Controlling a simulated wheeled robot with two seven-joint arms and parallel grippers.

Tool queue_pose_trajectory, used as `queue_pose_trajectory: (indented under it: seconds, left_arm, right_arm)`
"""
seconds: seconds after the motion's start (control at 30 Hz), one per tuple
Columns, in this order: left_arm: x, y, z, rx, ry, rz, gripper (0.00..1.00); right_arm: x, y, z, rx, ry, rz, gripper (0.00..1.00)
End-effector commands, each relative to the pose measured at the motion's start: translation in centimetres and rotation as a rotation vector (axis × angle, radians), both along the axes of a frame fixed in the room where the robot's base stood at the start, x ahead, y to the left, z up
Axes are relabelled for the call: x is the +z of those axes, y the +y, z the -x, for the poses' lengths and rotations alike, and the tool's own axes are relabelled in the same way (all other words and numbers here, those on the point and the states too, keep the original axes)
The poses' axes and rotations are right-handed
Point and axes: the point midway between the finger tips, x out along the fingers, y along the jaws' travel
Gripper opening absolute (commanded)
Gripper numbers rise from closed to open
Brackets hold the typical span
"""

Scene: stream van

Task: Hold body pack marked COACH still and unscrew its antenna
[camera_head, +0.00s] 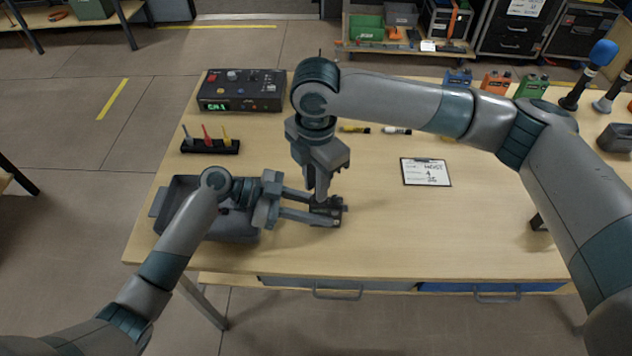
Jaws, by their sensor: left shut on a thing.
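A small dark body pack (338,208) is at the front middle of the table, left of the clipboard. My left gripper (322,209) reaches in from the left and is shut on it, one finger on each side. My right gripper (322,193) points down from above, its fingertips right at the pack. The fingers overlap in this view, so I cannot tell whether they are open or shut. The pack's antenna is hidden or too small to make out, and no COACH marking is readable.
A grey bin (240,232) stands under my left arm. Behind it are a black rack (212,147) with coloured pieces and a control box (242,90). A clipboard (425,172) lies to the right. Blue, orange (495,83) and green packs stand at the back right, near microphones.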

Motion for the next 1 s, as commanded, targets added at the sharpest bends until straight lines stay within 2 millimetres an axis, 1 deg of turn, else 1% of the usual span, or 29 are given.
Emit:
queue_pose_trajectory:
  seconds: [0.17,0.5,0.77,0.8,0.87,0.9,1.0]
  left_arm:
    - [-0.05,0.01,0.01,0.000,0.000,-0.001,0.02]
    - [-0.05,0.01,0.01,0.000,0.000,-0.001,0.02]
    - [-0.05,0.01,0.01,0.000,0.000,-0.001,0.02]
    - [-0.05,0.01,0.01,0.000,0.000,-0.001,0.02]
    - [-0.05,0.01,0.01,0.000,0.000,-0.001,0.02]
    - [-0.05,0.01,0.01,0.000,0.000,-0.001,0.02]
    - [-0.05,0.01,0.01,0.000,0.000,-0.001,0.02]
  right_arm:
    - [-0.02,0.02,0.02,-0.045,0.001,-0.001,0.20]
    - [-0.01,0.03,0.03,-0.324,0.001,-0.001,0.20]
    - [0.00,0.01,0.01,-0.350,0.001,-0.001,0.20]
    - [-0.01,0.01,0.01,-0.349,0.001,-0.001,0.18]
    - [-0.01,0.01,0.01,-0.349,0.001,-0.001,0.04]
    - [-0.01,0.01,0.01,-0.349,0.000,0.000,0.00]
    - [-0.01,0.01,0.01,-0.348,0.000,0.000,0.00]
